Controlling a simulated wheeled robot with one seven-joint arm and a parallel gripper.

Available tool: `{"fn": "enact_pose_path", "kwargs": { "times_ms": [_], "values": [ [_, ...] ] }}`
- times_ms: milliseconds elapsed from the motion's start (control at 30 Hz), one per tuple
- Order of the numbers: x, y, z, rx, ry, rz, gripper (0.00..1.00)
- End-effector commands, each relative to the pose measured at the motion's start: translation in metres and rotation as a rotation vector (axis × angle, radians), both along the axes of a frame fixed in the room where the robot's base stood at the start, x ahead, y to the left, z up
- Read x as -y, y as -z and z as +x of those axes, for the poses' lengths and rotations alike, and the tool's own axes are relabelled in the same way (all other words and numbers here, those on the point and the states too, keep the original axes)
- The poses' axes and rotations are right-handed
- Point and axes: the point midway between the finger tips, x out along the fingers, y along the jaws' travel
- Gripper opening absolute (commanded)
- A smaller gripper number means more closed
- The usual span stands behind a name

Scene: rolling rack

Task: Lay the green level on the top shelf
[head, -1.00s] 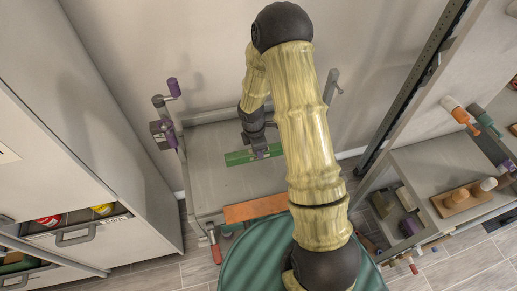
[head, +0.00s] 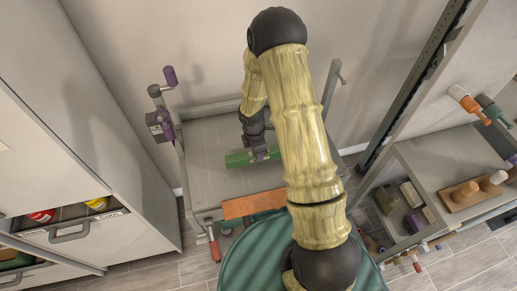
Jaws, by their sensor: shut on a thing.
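The green level (head: 240,159) is a long green bar over the grey top shelf (head: 208,180) of the rolling rack, in the middle of the head view. My gripper (head: 261,155) is shut on the level from above, near its visible right part. My arm hides part of the level's right side. From this steep view I cannot tell whether the level touches the shelf or hangs just above it.
An orange-brown board (head: 253,204) lies along the rack's near edge, with a red-handled clamp (head: 213,245) beside it. A purple-handled tool (head: 165,115) stands at the rack's back left. Grey drawers (head: 90,235) flank the left, a shelf unit (head: 440,160) the right. The shelf's left part is clear.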

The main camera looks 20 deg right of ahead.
Motion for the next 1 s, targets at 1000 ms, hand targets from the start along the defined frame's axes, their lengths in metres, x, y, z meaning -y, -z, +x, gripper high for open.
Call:
{"fn": "enact_pose_path", "kwargs": {
  "times_ms": [1000],
  "values": [
    [0.000,0.020,0.000,0.001,0.001,0.000,0.01]
  ]
}}
